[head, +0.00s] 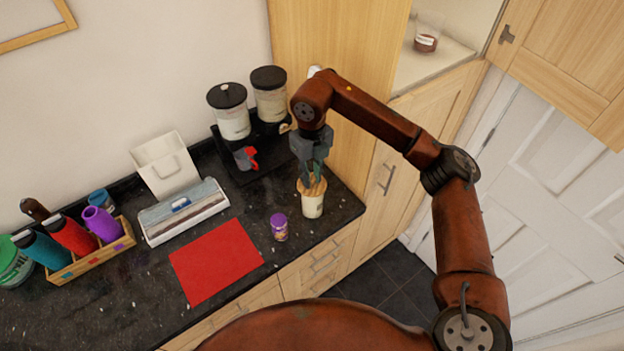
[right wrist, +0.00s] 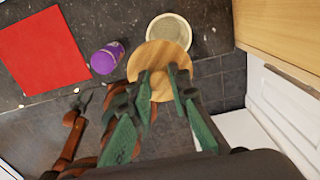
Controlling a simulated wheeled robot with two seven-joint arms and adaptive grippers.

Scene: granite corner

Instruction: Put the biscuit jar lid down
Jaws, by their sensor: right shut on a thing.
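My right gripper (head: 313,168) is shut on the round wooden biscuit jar lid (right wrist: 160,66), holding it by its upper side. The pale jar (head: 312,204) stands upright near the counter's front right edge. In the right wrist view its round, pale top (right wrist: 170,34) shows beyond the lid, partly covered by it. In the head view the lid is at the jar's top, below the fingers; whether they touch I cannot tell. What seems to be my left gripper (right wrist: 80,101) shows small at the lower left of the right wrist view, its jaws unclear.
A purple-lidded jar (head: 279,227) and a red mat (head: 216,262) lie left of the biscuit jar. Behind are dispensers (head: 232,112) on a black tray. A tall wooden cabinet (head: 335,50) is close behind the gripper. Bare dark counter (head: 245,205) shows behind the mat.

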